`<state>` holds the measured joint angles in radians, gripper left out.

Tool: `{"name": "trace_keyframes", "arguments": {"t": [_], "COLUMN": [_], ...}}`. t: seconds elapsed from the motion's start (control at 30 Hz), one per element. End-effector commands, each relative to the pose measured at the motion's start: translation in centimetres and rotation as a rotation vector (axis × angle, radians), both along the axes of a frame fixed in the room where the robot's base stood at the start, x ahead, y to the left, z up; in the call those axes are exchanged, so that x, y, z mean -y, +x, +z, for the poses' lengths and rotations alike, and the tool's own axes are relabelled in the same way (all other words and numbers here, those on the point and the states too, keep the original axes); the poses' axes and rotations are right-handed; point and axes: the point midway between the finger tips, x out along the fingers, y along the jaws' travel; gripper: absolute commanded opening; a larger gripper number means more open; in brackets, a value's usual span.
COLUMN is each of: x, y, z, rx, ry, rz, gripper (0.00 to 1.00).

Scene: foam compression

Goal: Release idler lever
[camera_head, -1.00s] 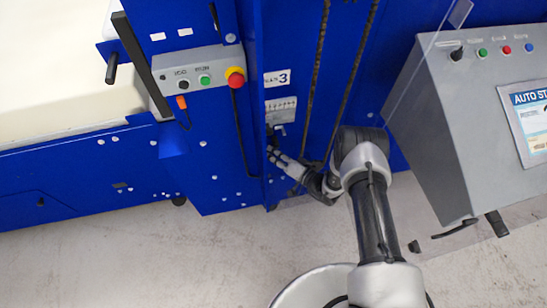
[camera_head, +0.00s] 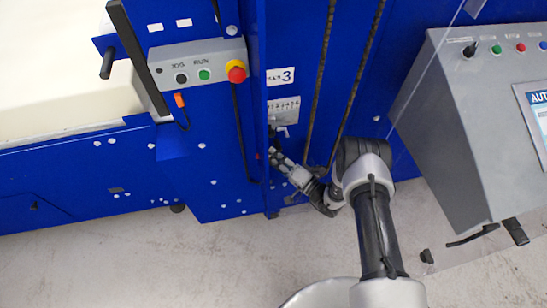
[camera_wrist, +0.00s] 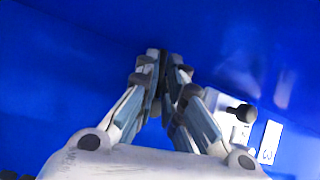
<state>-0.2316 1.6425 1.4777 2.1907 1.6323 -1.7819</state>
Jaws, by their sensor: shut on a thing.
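My gripper (camera_head: 275,152) is at the blue machine's upright panel, just below a small scale plate (camera_head: 283,110). In the wrist view its fingers (camera_wrist: 163,66) converge at the blue panel and are closed around a narrow dark piece (camera_wrist: 164,78), which appears to be the idler lever. The fingers hide most of it, so its angle cannot be told. A black knob (camera_wrist: 240,112) stands out from the panel to the right of the fingers, apart from them, beside the pale plate.
A label with a 3 (camera_head: 280,76) is above the scale plate. A button box (camera_head: 195,75) with a red emergency stop (camera_head: 236,72) is at upper left. A grey control console (camera_head: 470,140) stands at right. Two dark chains (camera_head: 320,85) run down the panel. The floor below is clear.

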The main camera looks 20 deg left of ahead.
Motion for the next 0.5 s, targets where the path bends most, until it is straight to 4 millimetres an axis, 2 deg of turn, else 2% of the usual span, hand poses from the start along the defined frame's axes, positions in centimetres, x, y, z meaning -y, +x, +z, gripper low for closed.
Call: {"name": "trace_keyframes", "arguments": {"t": [0.03, 0.13, 0.17, 0.2, 0.43, 0.5], "x": [0.23, 0.24, 0.24, 0.23, 0.20, 0.16], "y": [0.87, 0.88, 0.88, 0.87, 0.69, 0.58], "z": [0.74, 0.75, 0.75, 0.74, 0.56, 0.45], "rx": [0.015, 0.015, 0.016, 0.016, 0.013, 0.010], "ry": [0.011, 0.011, 0.011, 0.011, 0.008, 0.006], "rz": [-0.016, -0.016, -0.016, -0.016, -0.013, -0.012], "gripper": [0.00, 0.00, 0.10, 0.13, 0.28, 0.29]}}
